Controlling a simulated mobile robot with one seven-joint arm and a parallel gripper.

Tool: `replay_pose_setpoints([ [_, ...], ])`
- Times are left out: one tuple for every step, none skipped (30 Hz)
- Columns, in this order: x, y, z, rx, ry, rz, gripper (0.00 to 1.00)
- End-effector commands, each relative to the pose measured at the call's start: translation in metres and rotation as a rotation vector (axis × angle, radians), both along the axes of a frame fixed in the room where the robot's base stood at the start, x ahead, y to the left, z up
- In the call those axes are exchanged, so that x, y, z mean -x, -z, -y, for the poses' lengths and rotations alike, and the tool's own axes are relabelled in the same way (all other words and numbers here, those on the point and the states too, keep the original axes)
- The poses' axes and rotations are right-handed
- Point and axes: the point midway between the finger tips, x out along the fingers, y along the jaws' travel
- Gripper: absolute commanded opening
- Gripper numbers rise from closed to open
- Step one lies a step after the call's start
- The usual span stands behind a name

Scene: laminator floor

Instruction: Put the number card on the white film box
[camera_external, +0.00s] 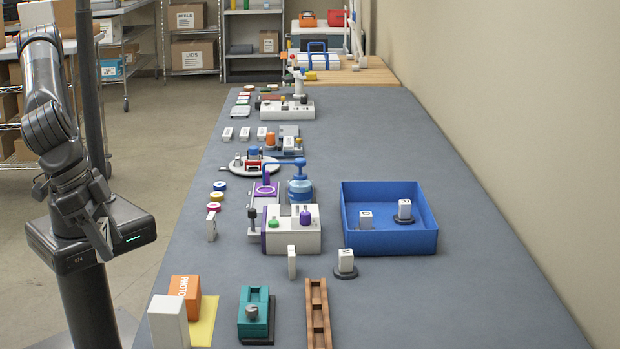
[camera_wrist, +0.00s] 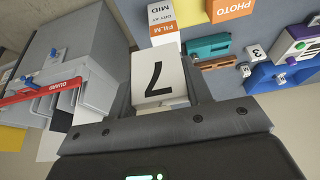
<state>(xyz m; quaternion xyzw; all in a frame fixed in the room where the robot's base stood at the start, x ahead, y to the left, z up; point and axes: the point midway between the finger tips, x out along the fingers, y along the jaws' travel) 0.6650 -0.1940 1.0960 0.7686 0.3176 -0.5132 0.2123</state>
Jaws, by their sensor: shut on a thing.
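The number card, white with a black 7 (camera_wrist: 158,72), is held between the fingers of my gripper (camera_wrist: 160,105) in the wrist view. In the external view my gripper (camera_external: 105,232) hangs at the left, off the table's left side, with a sliver of white between its fingers. The white film box (camera_external: 168,322) stands upright at the near left corner of the table, apart from my gripper. In the wrist view a white box with an orange FILM label (camera_wrist: 163,18) shows at the top, beyond the card.
An orange PHOTO box (camera_external: 186,291) and a yellow sheet (camera_external: 205,322) are beside the white box. A teal device (camera_external: 254,312), a brown rack (camera_external: 317,312) and a blue tray (camera_external: 390,245) stand to the right. The wrist view shows a grey machine with a red GUARD bar (camera_wrist: 42,91).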

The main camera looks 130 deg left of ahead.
Motion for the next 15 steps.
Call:
replay_pose_setpoints([
  [-0.008,0.008,-0.011,-0.001,-0.007,-0.003,0.23],
  [-0.013,0.013,-0.016,-0.001,-0.006,-0.003,0.23],
  [-0.019,0.018,-0.024,-0.002,-0.007,-0.003,0.23],
  [-0.024,0.023,-0.029,-0.001,-0.006,-0.002,0.23],
  [-0.028,0.027,-0.034,-0.001,-0.006,-0.002,0.23],
  [-0.034,0.032,-0.041,-0.001,-0.007,-0.003,0.23],
  [-0.038,0.036,-0.046,0.0,-0.006,-0.001,0.23],
  [-0.042,0.039,-0.05,0.0,-0.006,-0.001,0.23],
  [-0.047,0.044,-0.056,0.0,-0.004,-0.002,0.23],
  [-0.05,0.046,-0.059,0.0,-0.004,-0.002,0.23],
  [-0.053,0.049,-0.062,0.0,-0.004,-0.001,0.23],
  [-0.056,0.051,-0.066,0.001,-0.003,-0.001,0.23],
  [-0.058,0.053,-0.067,0.001,-0.002,-0.001,0.23],
  [-0.059,0.054,-0.069,0.0,-0.001,-0.001,0.23],
  [-0.06,0.056,-0.07,0.0,0.0,-0.001,0.23],
])
